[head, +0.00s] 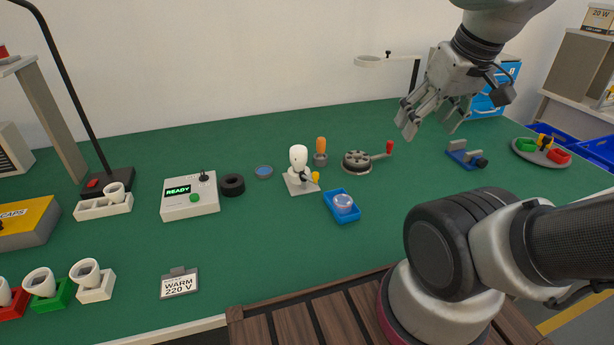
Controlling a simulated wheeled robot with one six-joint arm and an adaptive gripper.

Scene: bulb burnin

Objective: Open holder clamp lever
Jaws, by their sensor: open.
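A round dark-grey fixture (356,161) sits on the green bench right of the middle. A lever arm (378,156) sticks out from it to the right and ends in an upright red knob (390,146). It looks like the holder with its clamp lever, but I cannot tell for sure, nor whether the clamp is open. My gripper (430,127) is open and empty. It hangs in the air in front of the back wall, up and to the right of the red knob, apart from it.
A white bulb-shaped piece (298,158) stands left of the fixture, behind a blue tray (342,207). An orange-handled tool (320,148) is close by. A blue vise (463,153) and a round grey tray (541,152) lie right. A ring-topped stand (416,78) rises behind.

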